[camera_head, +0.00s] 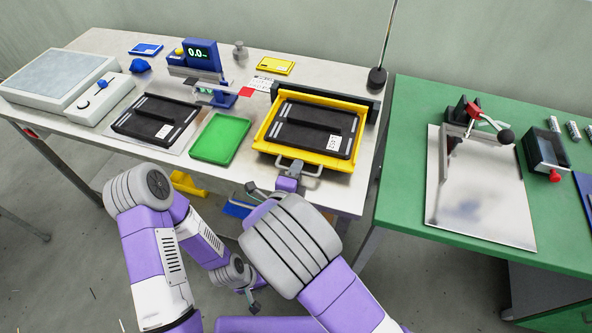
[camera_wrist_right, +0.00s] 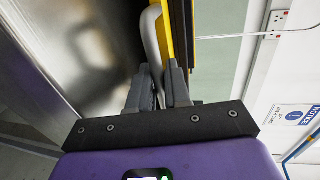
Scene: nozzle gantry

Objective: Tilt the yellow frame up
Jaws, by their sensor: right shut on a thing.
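The yellow frame (camera_head: 264,131) lies nearly flat on the white table, with a black slotted plate (camera_head: 320,122) inside it and a dark bar (camera_head: 325,101) along its back edge. A grey bar handle (camera_head: 314,168) is on its front side. My right gripper (camera_head: 294,167) is shut on this handle. In the right wrist view, the gripper fingers (camera_wrist_right: 161,80) close around the grey handle (camera_wrist_right: 151,38), beside the yellow frame edge (camera_wrist_right: 166,35). My left gripper (camera_head: 250,294) hangs low in front of the table, away from the frame; its jaws are too small to read.
A green tray (camera_head: 220,139) and a second black plate (camera_head: 156,121) lie left of the frame. A thin pole on a black base (camera_head: 377,78) stands at the back right. A green table (camera_head: 409,110) adjoins on the right.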

